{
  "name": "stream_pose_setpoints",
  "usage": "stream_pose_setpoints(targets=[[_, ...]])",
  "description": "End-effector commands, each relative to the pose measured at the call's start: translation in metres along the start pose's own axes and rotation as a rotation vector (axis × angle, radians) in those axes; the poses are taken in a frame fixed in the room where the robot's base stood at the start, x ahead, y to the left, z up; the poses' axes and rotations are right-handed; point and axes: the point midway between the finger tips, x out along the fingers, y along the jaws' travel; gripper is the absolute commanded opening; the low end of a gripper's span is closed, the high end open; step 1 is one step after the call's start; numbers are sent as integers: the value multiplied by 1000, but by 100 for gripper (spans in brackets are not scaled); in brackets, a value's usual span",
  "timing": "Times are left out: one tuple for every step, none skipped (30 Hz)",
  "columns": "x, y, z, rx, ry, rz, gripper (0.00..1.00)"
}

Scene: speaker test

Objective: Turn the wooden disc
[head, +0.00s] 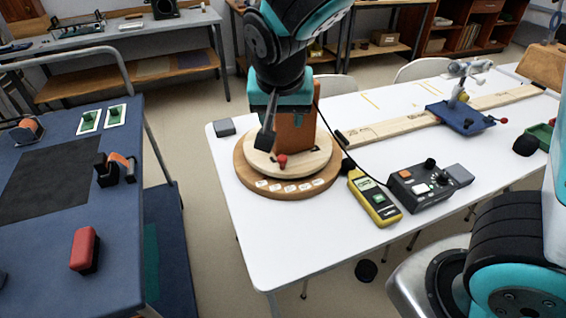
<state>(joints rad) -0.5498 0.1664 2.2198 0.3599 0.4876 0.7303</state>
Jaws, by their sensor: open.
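The wooden disc (309,161) is pale and round, with a red knob (282,161) near its front edge. It lies on a wider, darker round wooden base (248,178) with several white labels along its front. An orange-brown box (300,132) stands upright on the disc, partly hidden by my gripper. My gripper (268,134) points down over the disc at the near left side of the box. One dark finger shows clearly; the other is hard to make out. The jaws are open. I cannot tell whether a finger touches the box or disc.
The disc's base sits at the left end of a white table (250,240). A yellow meter (374,198) and a dark control box (420,185) lie to its right, with a black cable between. A grey block (224,127) is at the left edge. A blue table (110,265) stands further left.

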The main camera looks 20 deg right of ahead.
Motion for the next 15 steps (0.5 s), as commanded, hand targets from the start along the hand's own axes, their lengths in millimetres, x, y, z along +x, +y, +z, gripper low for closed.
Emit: stream_pose_setpoints(targets=[[6, 1, 0, 4, 0, 5, 49], [10, 1, 0, 3, 0, 5, 49], [17, 1, 0, 3, -2, 6, 49], [23, 2, 0, 3, -3, 5, 49], [30, 2, 0, 2, -4, 6, 49], [38, 1, 0, 2, -3, 6, 49], [46, 2, 0, 2, -4, 7, 49], [53, 2, 0, 2, -4, 7, 49], [62, 2, 0, 1, -4, 5, 49], [69, 2, 1, 1, -5, 6, 49], [76, 2, 1, 1, -5, 5, 49], [85, 2, 1, 1, -5, 5, 49], [92, 2, 1, 1, -6, 6, 49], [99, 2, 1, 1, -5, 5, 49], [108, 2, 1, 1, -5, 5, 49]])
